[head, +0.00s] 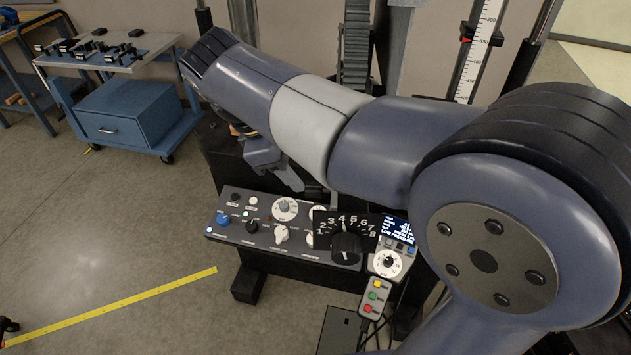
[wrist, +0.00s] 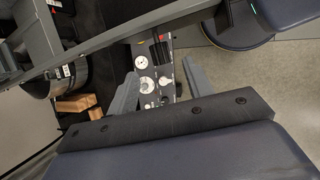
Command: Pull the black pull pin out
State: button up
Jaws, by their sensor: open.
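I cannot make out the black pull pin for certain in either view; my arm crosses the middle of the head view and hides part of the machine. My gripper (wrist: 160,68) is open in the wrist view, its two grey fingers apart with nothing held between them. The control panel (wrist: 152,62) shows beyond and between the fingers. In the head view my gripper (head: 288,172) is partly hidden under my arm, just above the back of the same panel (head: 262,236).
A large numbered black dial (head: 345,247) and a pendant with coloured buttons (head: 375,298) sit at the panel's right. A ruled column (head: 480,50) stands behind. A blue cart (head: 125,115) is at left. Wooden blocks (wrist: 75,105) lie left of the fingers. Floor at left is open.

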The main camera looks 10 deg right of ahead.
aim_at(313, 186)
jog(key=x, duration=0.7)
jog(key=shift+r, duration=0.1)
grip_shut()
dwell(0.3)
